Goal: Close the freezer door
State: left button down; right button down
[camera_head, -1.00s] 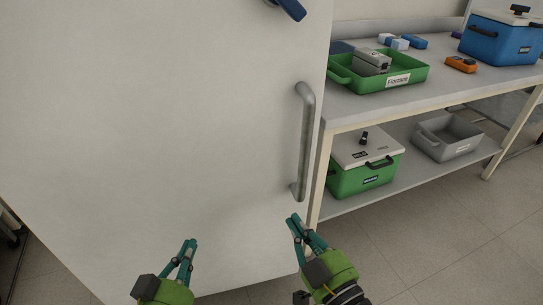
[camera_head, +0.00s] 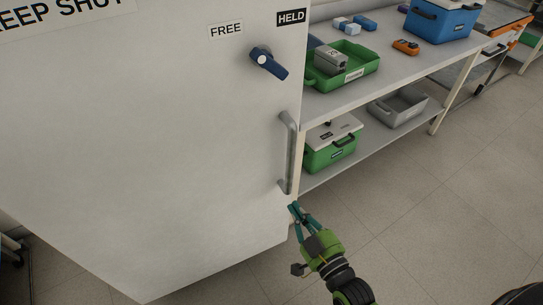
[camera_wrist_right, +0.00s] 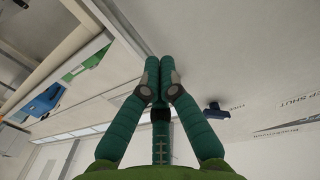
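The freezer door (camera_head: 150,150) is a large white panel filling the left of the head view. A grey vertical handle (camera_head: 287,150) stands near its right edge. Above it is a blue latch lever (camera_head: 268,63), slanting down to the right, below the labels FREE (camera_head: 226,30) and HELD (camera_head: 291,17). I cannot tell if the door is fully closed. My right gripper (camera_head: 293,208) is just below the handle by the door's lower right edge. The right wrist view shows its fingertips (camera_wrist_right: 153,68) together with nothing between them. The latch (camera_wrist_right: 214,111) also shows there. My left gripper is out of view.
A bench (camera_head: 365,72) stands right of the door, with a green tray (camera_head: 365,72), a blue box (camera_head: 440,20) and an orange device (camera_head: 405,47). Its lower shelf holds a green box (camera_head: 330,155) and a grey bin (camera_head: 398,107).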

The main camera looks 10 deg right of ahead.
send_near(266, 163)
jog(key=x, duration=0.7)
jog(key=shift+b, duration=0.3)
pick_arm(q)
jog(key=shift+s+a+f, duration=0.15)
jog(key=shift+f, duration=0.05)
pick_arm(e)
jog(key=shift+w, duration=0.1)
jog(key=shift+d, duration=0.1)
